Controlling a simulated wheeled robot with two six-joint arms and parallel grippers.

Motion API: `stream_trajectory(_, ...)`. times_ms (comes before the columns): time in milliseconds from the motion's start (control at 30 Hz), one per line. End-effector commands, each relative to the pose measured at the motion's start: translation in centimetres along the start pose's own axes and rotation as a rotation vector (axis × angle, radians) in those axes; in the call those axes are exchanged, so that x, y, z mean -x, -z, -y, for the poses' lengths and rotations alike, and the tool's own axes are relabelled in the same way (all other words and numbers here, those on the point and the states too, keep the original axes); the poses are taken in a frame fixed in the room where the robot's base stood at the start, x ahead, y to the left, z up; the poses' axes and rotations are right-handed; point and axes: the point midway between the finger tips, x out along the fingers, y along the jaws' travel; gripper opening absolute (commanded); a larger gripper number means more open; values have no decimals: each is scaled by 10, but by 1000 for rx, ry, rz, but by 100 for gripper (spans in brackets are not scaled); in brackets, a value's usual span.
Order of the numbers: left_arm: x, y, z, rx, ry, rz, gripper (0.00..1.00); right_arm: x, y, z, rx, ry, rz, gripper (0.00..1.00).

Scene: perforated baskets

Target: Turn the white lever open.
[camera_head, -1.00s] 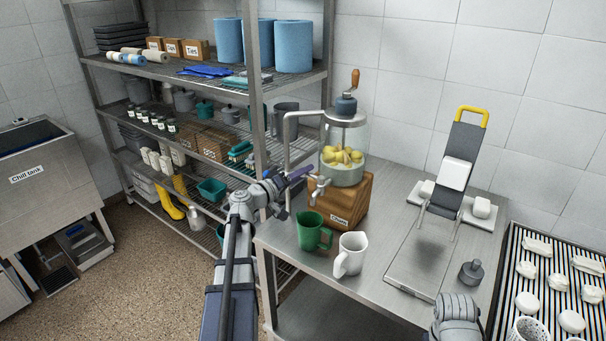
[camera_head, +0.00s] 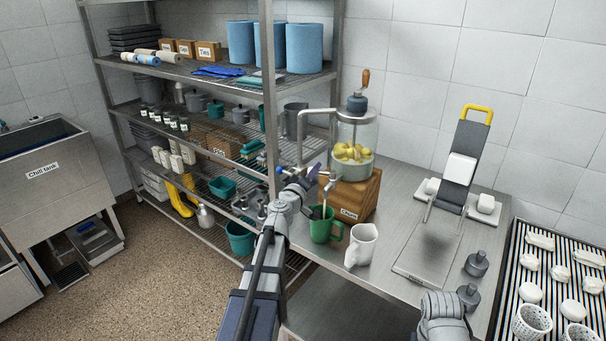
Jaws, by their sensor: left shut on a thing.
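The glass churn (camera_head: 355,138) with yellow lumps stands on a wooden base (camera_head: 354,196) on the steel table. Its small metal tap (camera_head: 331,182) is on the left front. My left gripper (camera_head: 316,174) is at the tap, shut on the white lever, which is mostly hidden by the fingers. A green mug (camera_head: 323,230) stands under the tap, and a thin pale stream (camera_head: 324,207) shows between the tap and the mug.
A white jug (camera_head: 361,244) stands right of the green mug, close by. A wire shelf (camera_head: 228,172) is on the left. The table between jug and press is partly clear.

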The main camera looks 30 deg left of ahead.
Motion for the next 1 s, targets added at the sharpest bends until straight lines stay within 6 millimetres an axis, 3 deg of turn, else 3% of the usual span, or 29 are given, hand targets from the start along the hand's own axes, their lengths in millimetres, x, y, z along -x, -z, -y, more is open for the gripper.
stream_trajectory(300, 19, -9, -7, 1, 166, -245, 0, 0, 0, 0, 0, 0, 0, 50)
stream_trajectory(1000, 40, -32, -22, 1, 521, -765, 0, 0, 0, 0, 0, 0, 0, 50)
